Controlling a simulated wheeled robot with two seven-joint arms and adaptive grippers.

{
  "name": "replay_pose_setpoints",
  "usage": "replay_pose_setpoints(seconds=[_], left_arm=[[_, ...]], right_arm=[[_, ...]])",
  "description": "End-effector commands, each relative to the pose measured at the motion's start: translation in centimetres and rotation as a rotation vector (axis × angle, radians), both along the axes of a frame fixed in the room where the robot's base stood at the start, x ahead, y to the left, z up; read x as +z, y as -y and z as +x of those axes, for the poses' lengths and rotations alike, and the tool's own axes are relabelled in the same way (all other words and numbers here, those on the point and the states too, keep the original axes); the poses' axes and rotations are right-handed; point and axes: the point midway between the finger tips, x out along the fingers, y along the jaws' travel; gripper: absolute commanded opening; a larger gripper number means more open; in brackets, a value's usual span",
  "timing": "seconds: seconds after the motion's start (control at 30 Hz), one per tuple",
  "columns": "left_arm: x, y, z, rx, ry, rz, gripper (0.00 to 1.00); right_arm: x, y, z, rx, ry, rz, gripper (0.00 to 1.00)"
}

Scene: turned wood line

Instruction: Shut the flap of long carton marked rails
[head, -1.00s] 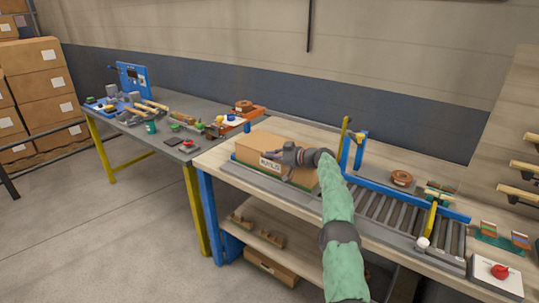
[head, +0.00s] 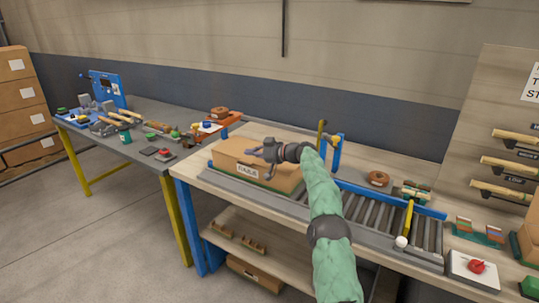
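The long brown carton (head: 229,158) lies on the near bench, at the left end of the roller conveyor. Its white label (head: 247,171) on the near side appears to read RAILS. The top looks mostly flat; I cannot tell how the flap stands. My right gripper (head: 265,152) is over the right part of the carton's top, at or close to it. Contact cannot be made out. Its fingers are small, and I cannot tell whether they are open or shut. The gripper and forearm hide part of the carton's right top. My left gripper is out of view.
Right of the carton are the roller conveyor (head: 368,213), a blue post frame (head: 337,152) and a yellow post (head: 321,138). A brown coil (head: 379,178) lies behind the rollers. A red button box (head: 474,268) is at front right. A cluttered grey table (head: 145,150) stands left.

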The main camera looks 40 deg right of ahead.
Motion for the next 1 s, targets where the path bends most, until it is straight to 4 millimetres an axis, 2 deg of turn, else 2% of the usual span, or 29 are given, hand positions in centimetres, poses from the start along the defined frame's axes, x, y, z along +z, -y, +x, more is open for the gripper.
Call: replay_pose_setpoints(seconds=[0.6, 1.0], left_arm=[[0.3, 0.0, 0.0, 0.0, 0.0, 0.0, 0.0], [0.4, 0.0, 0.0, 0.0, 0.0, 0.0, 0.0]], right_arm=[[1.9, 2.8, -6.5, -0.003, 0.001, -0.001, 0.0], [2.0, 3.1, -7.3, -0.001, 0.002, -0.002, 0.0]])
